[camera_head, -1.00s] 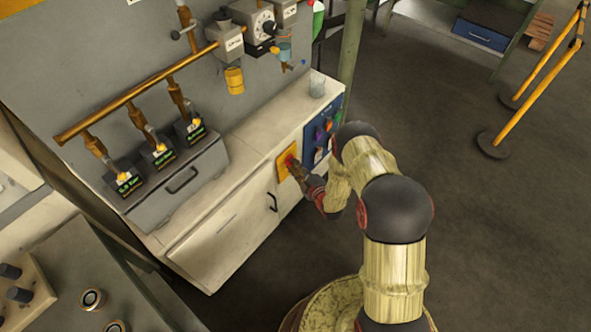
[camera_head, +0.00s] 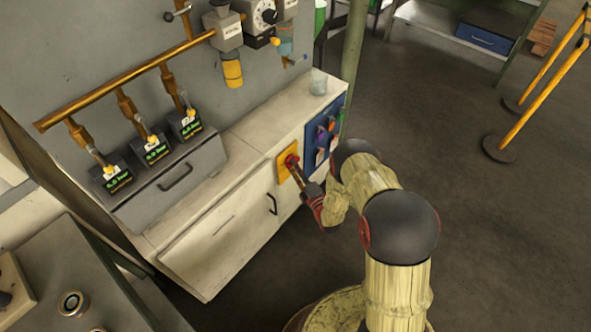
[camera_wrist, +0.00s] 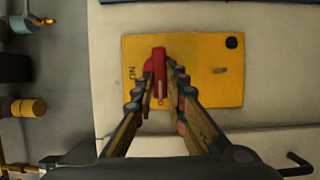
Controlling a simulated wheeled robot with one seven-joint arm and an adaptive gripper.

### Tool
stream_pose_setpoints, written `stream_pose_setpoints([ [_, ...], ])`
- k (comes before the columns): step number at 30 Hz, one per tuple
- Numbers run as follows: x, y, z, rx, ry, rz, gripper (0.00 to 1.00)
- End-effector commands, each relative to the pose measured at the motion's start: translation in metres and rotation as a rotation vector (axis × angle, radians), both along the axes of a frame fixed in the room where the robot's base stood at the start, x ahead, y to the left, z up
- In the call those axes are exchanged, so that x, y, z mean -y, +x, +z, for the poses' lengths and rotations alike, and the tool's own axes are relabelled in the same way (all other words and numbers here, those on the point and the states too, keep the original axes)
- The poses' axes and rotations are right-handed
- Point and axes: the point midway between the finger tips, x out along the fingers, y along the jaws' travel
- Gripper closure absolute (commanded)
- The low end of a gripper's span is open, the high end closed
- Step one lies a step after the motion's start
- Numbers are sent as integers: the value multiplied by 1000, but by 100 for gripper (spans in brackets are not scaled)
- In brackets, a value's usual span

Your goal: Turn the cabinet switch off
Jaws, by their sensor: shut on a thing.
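The cabinet switch is a red handle (camera_wrist: 159,62) on a yellow plate (camera_wrist: 215,82) fixed to the cabinet's front. In the wrist view "ON" is marked on the plate left of the handle, and a black round spot is at its upper right. In the head view the yellow plate (camera_head: 284,163) and the red handle (camera_head: 292,160) show at the cabinet's right part. My gripper (camera_wrist: 163,80) is shut on the red handle, with one finger on each side of it. The fingers hide part of the handle's lower end.
The white cabinet (camera_head: 225,240) has a black door handle (camera_head: 272,204) below the plate. A blue panel (camera_head: 312,160) with coloured items is right of the plate. A glass (camera_head: 318,82) stands on the cabinet top. Open floor lies to the right.

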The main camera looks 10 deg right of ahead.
Motion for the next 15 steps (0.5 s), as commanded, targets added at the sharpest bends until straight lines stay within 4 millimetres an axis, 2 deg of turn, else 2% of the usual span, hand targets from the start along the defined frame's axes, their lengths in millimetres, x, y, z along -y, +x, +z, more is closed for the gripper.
stream_pose_setpoints([
  [11, -1, -1, -1, -1, -4, 3, 100],
  [12, -1, -1, -2, -1, -4, 3, 85],
  [15, -1, -1, -1, -1, -4, 3, 80],
])
